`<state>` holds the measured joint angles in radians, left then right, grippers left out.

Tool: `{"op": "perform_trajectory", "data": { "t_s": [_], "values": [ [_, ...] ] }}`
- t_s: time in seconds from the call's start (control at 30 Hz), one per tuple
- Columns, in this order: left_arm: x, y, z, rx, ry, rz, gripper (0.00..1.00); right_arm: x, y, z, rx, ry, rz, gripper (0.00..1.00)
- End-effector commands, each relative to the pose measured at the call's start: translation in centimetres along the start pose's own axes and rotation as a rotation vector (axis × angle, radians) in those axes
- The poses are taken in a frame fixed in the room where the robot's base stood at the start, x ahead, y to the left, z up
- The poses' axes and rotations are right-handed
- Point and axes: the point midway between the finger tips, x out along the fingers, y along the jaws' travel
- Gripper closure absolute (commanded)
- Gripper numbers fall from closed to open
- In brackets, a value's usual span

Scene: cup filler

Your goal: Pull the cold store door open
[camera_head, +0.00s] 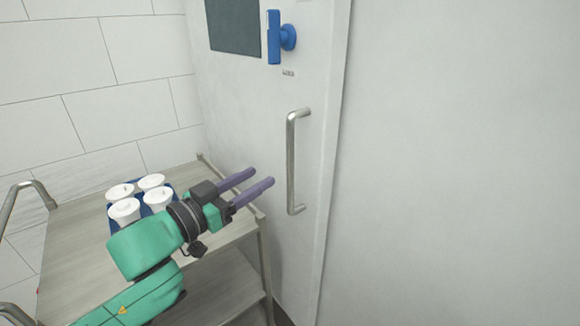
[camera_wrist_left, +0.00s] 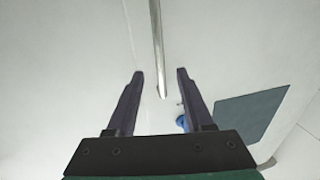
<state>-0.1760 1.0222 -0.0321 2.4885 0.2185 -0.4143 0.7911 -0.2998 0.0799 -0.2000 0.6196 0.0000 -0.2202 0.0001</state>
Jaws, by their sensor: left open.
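The cold store door (camera_head: 240,105) is a pale panel that looks shut, with its right edge against the white wall. A vertical metal bar handle (camera_head: 291,162) is fixed near that edge. My left gripper (camera_head: 262,178) is open and empty, to the left of the handle in the head view, its purple fingers pointing toward it. In the left wrist view the handle (camera_wrist_left: 157,45) runs down between the lines of the two fingers, beyond their tips, and nothing is gripped. My right gripper is not in view.
A blue latch (camera_head: 276,37) and a dark window (camera_head: 234,26) are on the door above the handle. A metal cart (camera_head: 70,240) stands at the left, carrying several white lidded cups (camera_head: 124,210) in a blue holder. Plain wall fills the right.

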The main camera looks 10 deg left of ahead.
Motion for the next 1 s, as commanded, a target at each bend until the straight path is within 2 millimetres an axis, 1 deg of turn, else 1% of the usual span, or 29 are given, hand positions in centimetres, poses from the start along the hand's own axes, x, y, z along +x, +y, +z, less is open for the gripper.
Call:
{"op": "perform_trajectory", "data": {
  "t_s": [0.03, 0.17, 0.27, 0.4, 0.5, 0.63, 0.87, 0.9, 0.97, 1.0],
  "values": [
    [0.7, -0.2, -0.7, -0.004, 0.004, -0.004, 0.48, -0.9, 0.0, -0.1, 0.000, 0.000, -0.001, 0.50],
    [2.7, 0.0, -0.7, 0.000, 0.001, 0.001, 0.48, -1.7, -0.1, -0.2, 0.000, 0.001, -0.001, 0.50],
    [4.8, -0.1, -0.8, -0.004, 0.002, -0.003, 0.48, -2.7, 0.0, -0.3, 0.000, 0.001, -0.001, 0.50],
    [8.1, 0.0, -0.8, -0.003, 0.001, -0.001, 0.48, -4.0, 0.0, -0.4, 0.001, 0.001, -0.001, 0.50],
    [9.9, -0.1, -0.5, -0.003, -0.001, -0.002, 0.48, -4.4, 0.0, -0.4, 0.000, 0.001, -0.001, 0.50],
    [11.1, 0.0, -0.2, -0.001, -0.002, -0.001, 0.48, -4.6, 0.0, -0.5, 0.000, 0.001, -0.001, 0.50],
    [11.2, 0.0, -0.1, 0.000, -0.003, -0.001, 0.48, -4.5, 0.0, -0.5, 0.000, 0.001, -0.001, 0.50],
    [11.2, 0.0, -0.1, 0.000, -0.003, -0.001, 0.63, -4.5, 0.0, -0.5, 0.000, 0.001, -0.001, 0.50],
    [11.2, 0.0, -0.1, 0.000, -0.003, -0.001, 0.86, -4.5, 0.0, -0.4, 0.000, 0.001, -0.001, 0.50],
    [11.2, 0.0, -0.1, -0.001, -0.003, -0.001, 1.00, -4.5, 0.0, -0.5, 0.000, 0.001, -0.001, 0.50]
  ]
}}
